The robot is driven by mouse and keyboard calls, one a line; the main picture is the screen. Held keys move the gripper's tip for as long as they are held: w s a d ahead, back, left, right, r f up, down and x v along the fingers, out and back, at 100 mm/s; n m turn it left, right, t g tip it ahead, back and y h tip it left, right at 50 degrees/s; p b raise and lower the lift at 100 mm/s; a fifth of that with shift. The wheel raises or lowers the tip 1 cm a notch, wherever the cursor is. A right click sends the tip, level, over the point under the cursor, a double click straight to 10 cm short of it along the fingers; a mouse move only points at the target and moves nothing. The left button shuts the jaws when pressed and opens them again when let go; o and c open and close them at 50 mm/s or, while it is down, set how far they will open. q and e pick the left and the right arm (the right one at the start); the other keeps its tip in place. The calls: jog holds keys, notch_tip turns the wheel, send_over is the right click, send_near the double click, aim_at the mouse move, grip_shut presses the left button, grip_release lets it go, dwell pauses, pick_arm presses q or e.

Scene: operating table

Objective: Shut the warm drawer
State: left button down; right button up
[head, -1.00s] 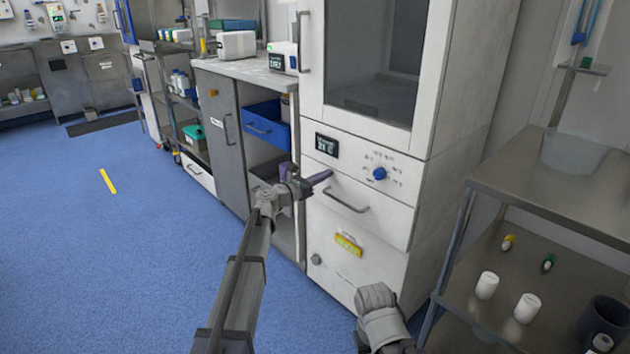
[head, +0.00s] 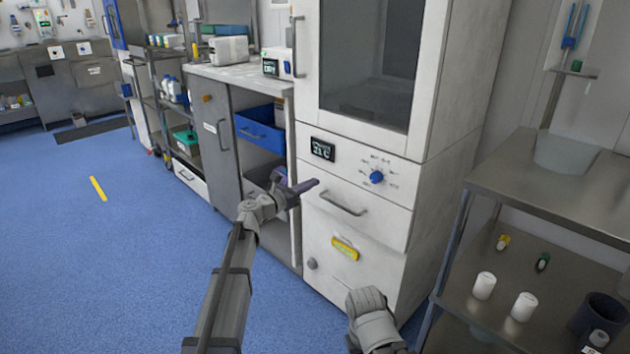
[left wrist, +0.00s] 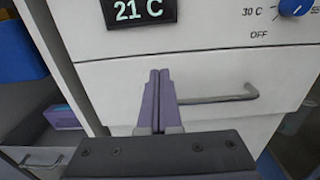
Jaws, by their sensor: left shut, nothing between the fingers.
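The warm drawer (head: 385,219) is the white drawer under the temperature panel of the tall white cabinet. Its front, with a grey bar handle (head: 342,204), seems to stand a little proud of the cabinet; how far is hard to tell. My left gripper (head: 312,185) is shut and empty, its purple fingers in front of the drawer's upper left part. In the left wrist view the fingertips (left wrist: 160,76) show against the drawer front (left wrist: 225,78), left of the handle (left wrist: 225,98). Contact cannot be told. My right gripper's fingers are not visible; only a grey part of that arm shows.
The temperature display (head: 323,149) and blue knob (head: 376,177) sit above the drawer. A steel shelf (head: 560,200) with bottles stands at the right.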

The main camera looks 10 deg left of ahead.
pick_arm(q)
jog(key=v, duration=0.9)
jog(key=s+d+f+m+g+y+p, duration=0.1)
jog(key=s+d+f+m+g+p, duration=0.1)
jog(key=s+d+f+m+g, duration=0.5)
jog(key=s+d+f+m+g+y+p, duration=0.1)
jog(key=s+d+f+m+g+p, duration=0.2)
jog(key=s+d+m, duration=0.8)
jog(key=s+a+f+m+g+y+p, duration=0.1)
jog(key=s+a+f+m+g+y, duration=0.1)
jog(key=s+m+y, duration=0.45)
jog(key=s+a+f+m+g+y+p, duration=0.1)
jog(key=s+a+f+m+g+y, duration=0.15)
jog(key=s+m, duration=0.65)
notch_tip(320, 180, up, 38)
jog(key=s+a+n+y+p, duration=0.1)
jog(key=s+p, duration=0.1)
jog(key=p, duration=3.6)
jog(key=shift+s+f, duration=0.15)
jog(key=shift+s, duration=0.2)
jog(key=shift+a, duration=0.15)
